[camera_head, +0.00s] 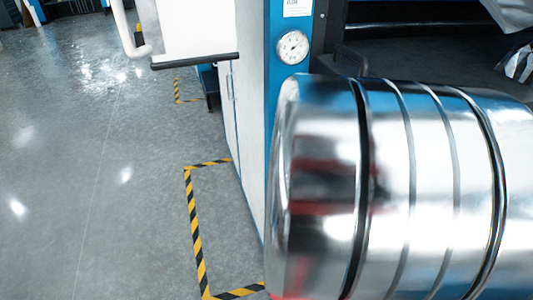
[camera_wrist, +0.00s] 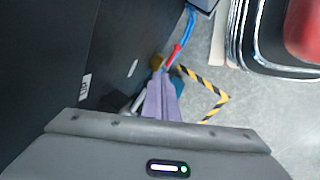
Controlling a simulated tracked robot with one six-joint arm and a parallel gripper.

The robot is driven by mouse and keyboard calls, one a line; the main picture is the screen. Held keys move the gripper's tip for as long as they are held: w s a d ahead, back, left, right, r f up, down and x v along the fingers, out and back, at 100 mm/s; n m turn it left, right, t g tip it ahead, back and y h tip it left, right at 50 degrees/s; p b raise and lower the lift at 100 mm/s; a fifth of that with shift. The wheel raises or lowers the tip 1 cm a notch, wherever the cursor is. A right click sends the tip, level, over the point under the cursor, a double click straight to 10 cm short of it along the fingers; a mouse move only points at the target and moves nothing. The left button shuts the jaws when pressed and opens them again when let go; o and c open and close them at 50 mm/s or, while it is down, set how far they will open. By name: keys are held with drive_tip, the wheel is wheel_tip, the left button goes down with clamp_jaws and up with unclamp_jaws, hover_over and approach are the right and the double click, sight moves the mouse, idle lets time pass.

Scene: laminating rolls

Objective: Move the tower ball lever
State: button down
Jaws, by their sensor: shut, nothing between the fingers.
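My gripper (camera_wrist: 163,80) shows in the wrist view as narrow purple-grey fingers, shut and empty. Just beyond their tips is a small brass-coloured fitting (camera_wrist: 157,62), and a thin red handle-like piece (camera_wrist: 176,54) slants up to the right beside it. These look like the ball valve and its lever. The fingertips are very close to them; I cannot tell whether they touch. The fingers hide part of the area below. In the head view neither the lever nor my gripper can be seen.
Blue hoses (camera_wrist: 189,22) run up behind the red piece. A dark machine panel (camera_wrist: 60,60) fills the wrist view's left. In the head view a pressure gauge (camera_head: 293,47) sits on a blue post (camera_head: 287,12). Yellow-black tape (camera_head: 194,220) marks the open floor (camera_head: 90,170) at left.

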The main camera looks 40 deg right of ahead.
drive_tip(key=shift+f, duration=0.4)
drive_tip(key=shift+a+f, duration=0.1)
drive_tip(key=shift+f, duration=0.1)
drive_tip(key=shift+r, duration=0.1)
drive_tip(key=v, duration=1.4)
drive_tip(key=shift+w, duration=0.1)
idle(0.3)
